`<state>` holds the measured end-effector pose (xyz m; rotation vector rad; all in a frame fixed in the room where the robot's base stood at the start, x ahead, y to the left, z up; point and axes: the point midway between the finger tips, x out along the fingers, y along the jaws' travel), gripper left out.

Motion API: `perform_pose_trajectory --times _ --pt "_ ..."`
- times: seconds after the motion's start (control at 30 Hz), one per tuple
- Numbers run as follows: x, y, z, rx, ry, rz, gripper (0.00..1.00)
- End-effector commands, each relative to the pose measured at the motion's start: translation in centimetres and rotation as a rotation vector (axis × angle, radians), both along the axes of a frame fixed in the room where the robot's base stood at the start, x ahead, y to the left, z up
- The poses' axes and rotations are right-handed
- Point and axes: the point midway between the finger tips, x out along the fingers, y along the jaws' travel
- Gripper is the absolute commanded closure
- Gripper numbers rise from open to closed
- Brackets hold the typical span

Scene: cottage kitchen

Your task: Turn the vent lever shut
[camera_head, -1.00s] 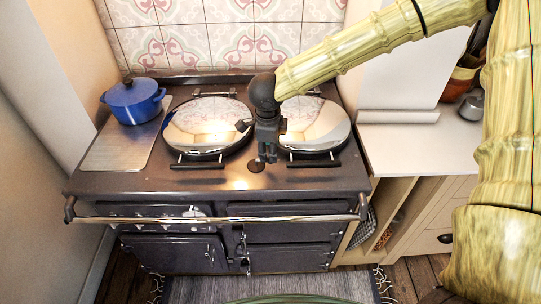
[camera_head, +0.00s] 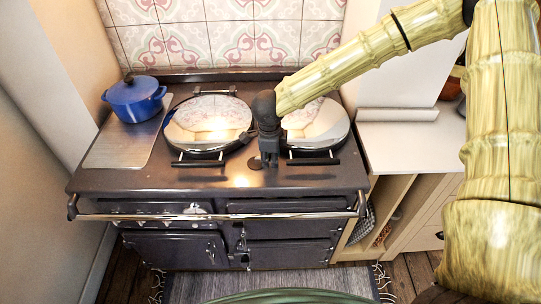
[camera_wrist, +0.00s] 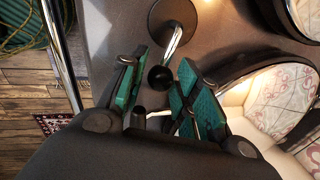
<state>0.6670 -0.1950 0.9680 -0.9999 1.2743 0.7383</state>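The vent lever (camera_wrist: 173,45) shows in the wrist view as a shiny rod running from a round dark disc to a black ball knob (camera_wrist: 161,78). The disc (camera_head: 254,163) also shows in the head view, on the dark stove top between the two lids, partly hidden by my gripper. In the head view my gripper (camera_head: 268,162) points down just right of the disc.
Two domed chrome lids (camera_head: 207,124) (camera_head: 318,126) with front handles flank my gripper. A blue pot (camera_head: 135,99) stands at the stove's back left. A chrome rail (camera_head: 223,217) runs along the stove front. The white counter (camera_head: 410,150) at the right is clear in its visible part.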

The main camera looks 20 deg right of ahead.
Motion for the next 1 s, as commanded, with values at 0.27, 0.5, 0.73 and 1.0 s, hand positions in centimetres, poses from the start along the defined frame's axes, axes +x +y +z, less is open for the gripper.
perform_pose_trajectory --times 0.27,0.5,0.73,1.0 --pt "0.0 0.0 0.0 0.0 0.0 -0.002 1.0" --pt "-0.2 0.2 0.1 -0.001 0.0 -0.049 1.0" --pt "-0.7 0.7 0.1 -0.002 -0.001 -0.19 1.0" --pt "-1.4 1.8 0.1 -0.003 -0.001 -0.439 1.0"
